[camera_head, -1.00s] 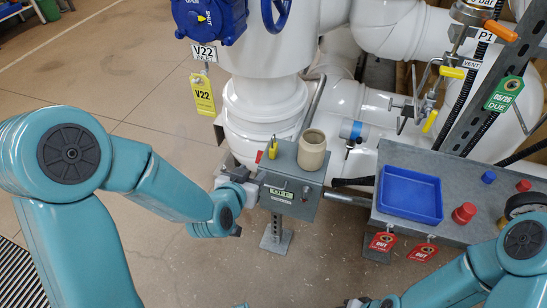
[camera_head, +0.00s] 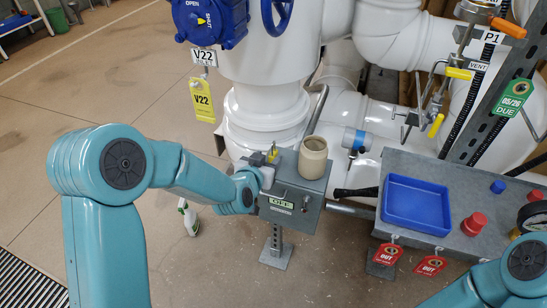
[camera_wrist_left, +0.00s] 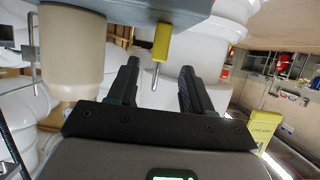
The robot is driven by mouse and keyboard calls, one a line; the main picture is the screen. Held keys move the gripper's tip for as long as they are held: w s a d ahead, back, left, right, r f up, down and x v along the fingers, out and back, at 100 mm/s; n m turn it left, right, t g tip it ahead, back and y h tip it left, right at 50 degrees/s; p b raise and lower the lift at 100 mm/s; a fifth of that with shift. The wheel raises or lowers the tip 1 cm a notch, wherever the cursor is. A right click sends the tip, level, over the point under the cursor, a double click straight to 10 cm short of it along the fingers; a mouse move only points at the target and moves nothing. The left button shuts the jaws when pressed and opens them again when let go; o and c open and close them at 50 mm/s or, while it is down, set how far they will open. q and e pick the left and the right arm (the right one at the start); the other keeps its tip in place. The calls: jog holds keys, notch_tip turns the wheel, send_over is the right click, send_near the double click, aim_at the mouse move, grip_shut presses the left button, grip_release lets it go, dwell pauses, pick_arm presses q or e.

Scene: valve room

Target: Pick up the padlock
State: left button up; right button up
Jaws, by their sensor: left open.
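The padlock (camera_head: 272,153) is small and yellow and stands on top of the grey box (camera_head: 285,206), its thin shackle pointing up. My left gripper (camera_head: 263,164) is at the box's left top edge, close beside the padlock and partly covering it. The left wrist view is upside down: the padlock (camera_wrist_left: 162,42) shows edge-on there, with its shackle in the gap between the two dark fingers of the open left gripper (camera_wrist_left: 160,68). I see no finger touching it. Only part of my right arm shows at the lower right; its gripper is out of view.
A beige cup (camera_head: 312,157) stands on the box just right of the padlock and near one finger in the wrist view. A white valve body (camera_head: 265,115) rises behind. A blue tray (camera_head: 416,232) sits on the bench to the right. A yellow V22 tag (camera_head: 202,101) hangs left.

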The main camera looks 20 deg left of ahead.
aim_at(272, 156)
pick_arm(q)
jog(key=x, duration=0.5)
jog(key=shift+w+d+f, duration=0.15)
jog(key=shift+w+f, duration=0.1)
grip_shut()
